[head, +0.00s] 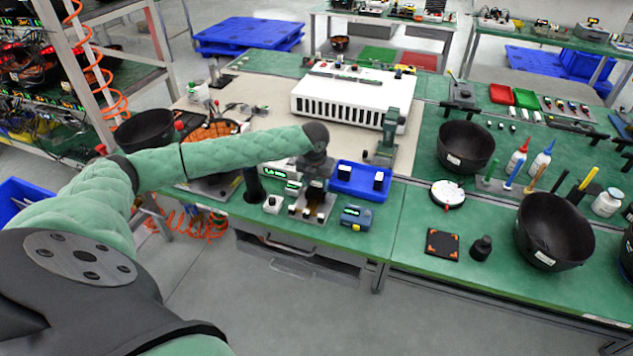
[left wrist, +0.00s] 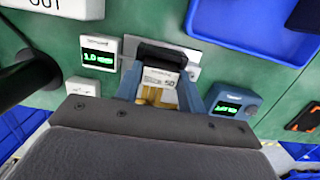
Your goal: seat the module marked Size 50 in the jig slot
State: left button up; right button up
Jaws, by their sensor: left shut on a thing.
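My left gripper (head: 314,188) points down over a small metal plate (head: 325,212) near the front edge of the green bench. In the left wrist view its blue-grey jaws (left wrist: 161,92) are shut on a module (left wrist: 160,77) with a pale label reading 50 and gold-coloured strips. A black block (left wrist: 172,56) on the metal plate lies just beyond the module. I cannot tell whether the module is in the slot or above it, because the gripper hides its lower end. My right gripper is not in view.
A blue meter (head: 356,216) and a white display box (left wrist: 97,52) flank the plate. A green press (head: 388,130) and white slotted box (head: 350,95) stand behind. Black bowls (head: 465,146) stand farther right.

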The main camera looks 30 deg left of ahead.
aim_at(315, 192)
pick_arm(q)
jog(key=o, duration=1)
jog(key=shift+c, duration=0.2)
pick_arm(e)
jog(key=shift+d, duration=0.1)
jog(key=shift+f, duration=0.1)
pick_arm(q)
jog(key=shift+r, duration=0.3)
notch_tip(315, 192, up, 12)
jog(key=s+b, duration=0.1)
jog(key=b, duration=0.2)
jog(key=shift+s+d+f, duration=0.15)
jog(key=shift+s+f, duration=0.05)
jog(key=shift+f, duration=0.05)
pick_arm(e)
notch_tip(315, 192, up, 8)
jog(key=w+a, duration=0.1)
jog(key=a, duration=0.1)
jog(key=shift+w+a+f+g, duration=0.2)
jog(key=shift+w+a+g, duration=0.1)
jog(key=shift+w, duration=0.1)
